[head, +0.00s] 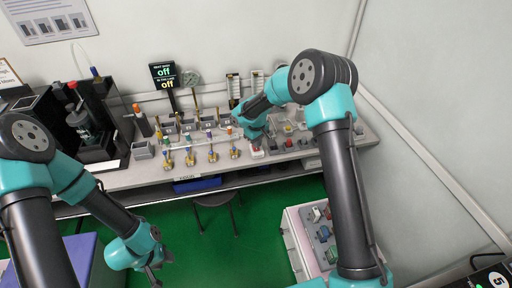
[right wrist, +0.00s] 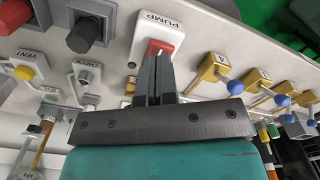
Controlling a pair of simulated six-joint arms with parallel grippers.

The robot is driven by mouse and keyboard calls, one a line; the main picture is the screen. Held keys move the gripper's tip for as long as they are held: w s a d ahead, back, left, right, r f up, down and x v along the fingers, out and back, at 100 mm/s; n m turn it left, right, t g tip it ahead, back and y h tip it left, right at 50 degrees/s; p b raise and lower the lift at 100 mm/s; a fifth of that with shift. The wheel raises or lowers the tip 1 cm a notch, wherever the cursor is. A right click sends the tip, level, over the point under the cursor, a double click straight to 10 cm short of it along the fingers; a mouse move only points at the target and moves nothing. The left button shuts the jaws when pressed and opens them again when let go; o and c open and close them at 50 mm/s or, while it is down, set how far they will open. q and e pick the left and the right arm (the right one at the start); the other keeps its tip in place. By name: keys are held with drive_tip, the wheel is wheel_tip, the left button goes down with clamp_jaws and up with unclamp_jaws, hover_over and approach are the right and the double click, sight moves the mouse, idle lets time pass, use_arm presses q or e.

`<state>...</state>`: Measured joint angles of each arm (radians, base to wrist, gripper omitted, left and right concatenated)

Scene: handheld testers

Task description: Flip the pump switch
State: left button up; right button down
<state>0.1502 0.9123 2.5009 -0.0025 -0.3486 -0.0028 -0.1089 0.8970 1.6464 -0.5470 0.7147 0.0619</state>
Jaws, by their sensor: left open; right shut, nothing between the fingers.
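The pump switch is a red rocker (right wrist: 158,47) on a white block labelled PUMP (right wrist: 172,28), seen near the top middle of the right wrist view. In the head view the pump switch (head: 257,150) is a small red and white spot on the bench, just below my right gripper (head: 258,139). The right wrist view shows my right gripper (right wrist: 151,60) shut and empty, its fingertips at the lower edge of the red rocker. Whether they touch it I cannot tell. My left gripper (head: 154,277) is open and empty, low over the green floor, away from the bench.
Yellow valves with blue levers (right wrist: 215,70) stand right of the switch. A yellow VENT button (right wrist: 23,73), a CHECK switch (right wrist: 86,73) and a dark knob (right wrist: 88,32) are to its left. A display (head: 164,75) reads "off" twice. A case (head: 320,235) stands in front.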

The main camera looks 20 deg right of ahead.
drive_tip(key=shift+f, duration=1.05)
idle(0.8)
drive_tip(key=shift+r, duration=3.5)
drive_tip(key=shift+m+y, duration=0.4)
drive_tip(key=shift+y, duration=0.4)
drive_tip(key=s+f, duration=0.3)
drive_tip(key=f, duration=0.1)
drive_tip(key=s+f, duration=0.2)
drive_tip(key=f, duration=0.1)
drive_tip(key=shift+s+f, duration=0.1)
drive_tip(key=shift+s, duration=0.25)
drive_tip(key=s+d+f+m+y, duration=0.1)
drive_tip(key=s+f+m, duration=0.2)
drive_tip(key=s, duration=1)
drive_tip(key=s+d+f+m+y, duration=0.1)
drive_tip(key=s+f+m, duration=0.2)
drive_tip(key=s+f, duration=0.5)
drive_tip(key=s, duration=0.6)
drive_tip(key=shift+s+d+f+m+t, duration=0.25)
drive_tip(key=shift+d+f+m+t, duration=0.05)
drive_tip(key=shift+d+f+t, duration=0.1)
